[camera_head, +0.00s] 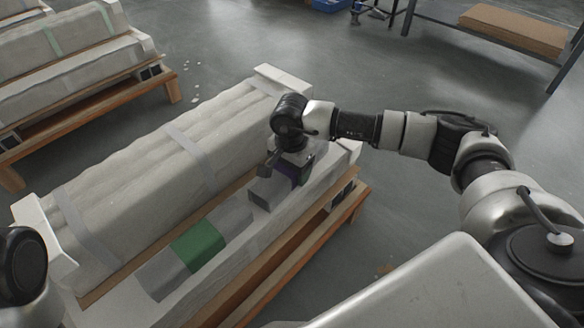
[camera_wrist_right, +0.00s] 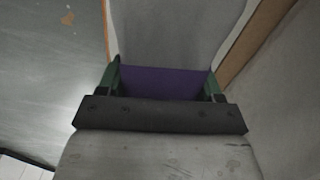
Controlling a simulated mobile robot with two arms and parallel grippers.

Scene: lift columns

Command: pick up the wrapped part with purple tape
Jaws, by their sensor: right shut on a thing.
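The wrapped part with purple tape (camera_head: 266,195) is a grey bundle lying in the long foam tray, toward its far right end. Its purple band (camera_wrist_right: 160,82) shows between the fingers in the right wrist view. My right gripper (camera_head: 293,172) reaches down over the part and is shut on it at the purple tape, one finger on each side. In the head view the gripper hides much of the band. A second wrapped part with green tape (camera_head: 198,245) lies nearer in the same tray. My left arm shows only at the left edge, and its gripper is out of view.
A long wrapped column (camera_head: 150,180) with grey straps lies beside the parts, on a wooden pallet (camera_head: 300,255). More wrapped columns (camera_head: 75,75) on pallets stand at upper left. A dark-framed table (camera_head: 470,30) with a brown board (camera_head: 512,30) stands at upper right.

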